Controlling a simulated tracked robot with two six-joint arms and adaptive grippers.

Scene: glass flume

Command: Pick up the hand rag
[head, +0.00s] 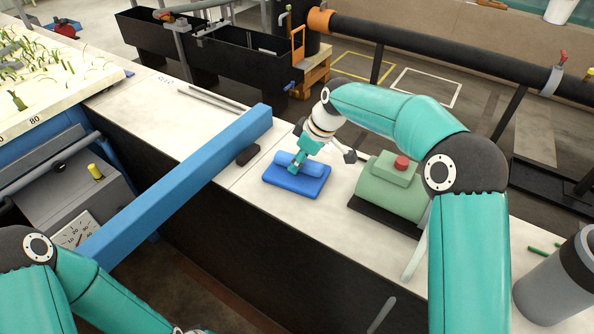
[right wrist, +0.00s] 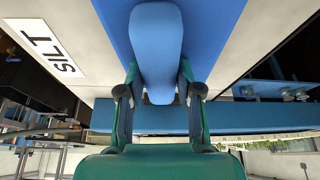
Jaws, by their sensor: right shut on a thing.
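The hand rag (head: 310,186) is a blue folded cloth with a raised roll along its top. It lies flat on the white bench top in the head view. My right gripper (head: 297,163) comes down on it from above, its fingers at the raised roll. In the right wrist view the two green fingers (right wrist: 158,78) close on both sides of the roll of the rag (right wrist: 157,35). The flat part of the rag appears to rest on the bench still. My left arm shows at the lower left of the head view, but its gripper is out of the picture.
A green pump-like box with a red knob (head: 402,162) stands close right of the rag. A long blue beam (head: 185,180) crosses the bench's left side, with a small dark block (head: 248,155) beside it. A grey cylinder (head: 560,285) stands far right. A SILT label (right wrist: 42,48) shows in the wrist view.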

